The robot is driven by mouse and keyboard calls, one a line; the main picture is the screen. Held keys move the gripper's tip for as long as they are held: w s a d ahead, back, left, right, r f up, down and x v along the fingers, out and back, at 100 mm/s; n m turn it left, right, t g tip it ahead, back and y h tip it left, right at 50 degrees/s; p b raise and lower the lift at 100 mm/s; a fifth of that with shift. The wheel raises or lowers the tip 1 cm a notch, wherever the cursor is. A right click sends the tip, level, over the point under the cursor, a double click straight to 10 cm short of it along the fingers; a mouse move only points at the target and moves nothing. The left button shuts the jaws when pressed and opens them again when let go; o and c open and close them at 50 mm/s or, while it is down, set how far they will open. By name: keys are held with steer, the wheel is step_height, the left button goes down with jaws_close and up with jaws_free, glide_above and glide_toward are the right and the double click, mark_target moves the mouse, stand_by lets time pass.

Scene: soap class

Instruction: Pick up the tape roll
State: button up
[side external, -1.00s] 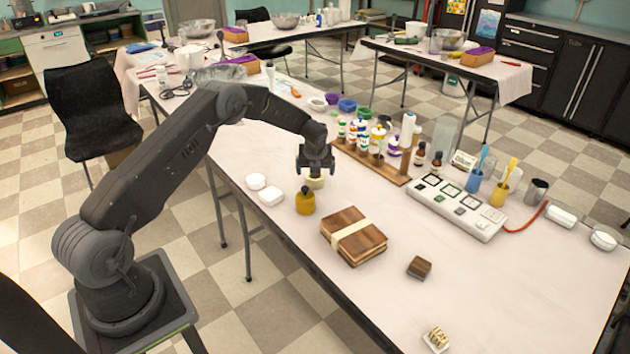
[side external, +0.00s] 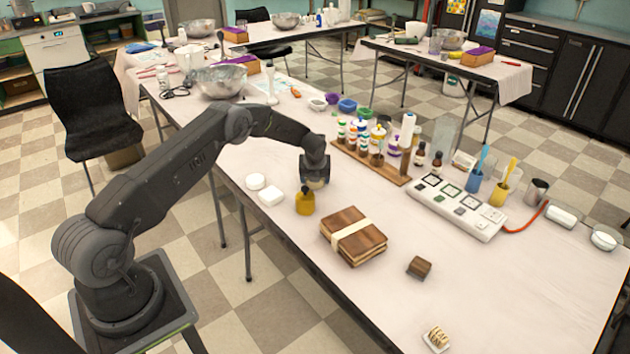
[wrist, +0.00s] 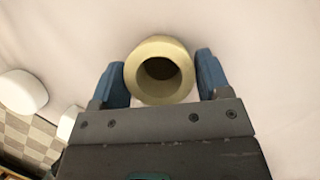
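The tape roll (wrist: 137,84) is pale yellow with a dark round hole and shows end-on in the wrist view. My gripper (wrist: 161,76) has its blue fingers on the left and right sides of the roll, spread about as wide as the roll. Any gap at the sides is very narrow, and I cannot see a firm squeeze.
Two white soap pieces (side external: 271,196) lie to the left. A banded wooden block (side external: 354,237) is nearer the front, and a wooden rack of bottles (side external: 385,166) is behind to the right.

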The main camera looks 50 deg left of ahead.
steer(key=c, duration=0.5)
steer(key=shift+r, duration=0.1)
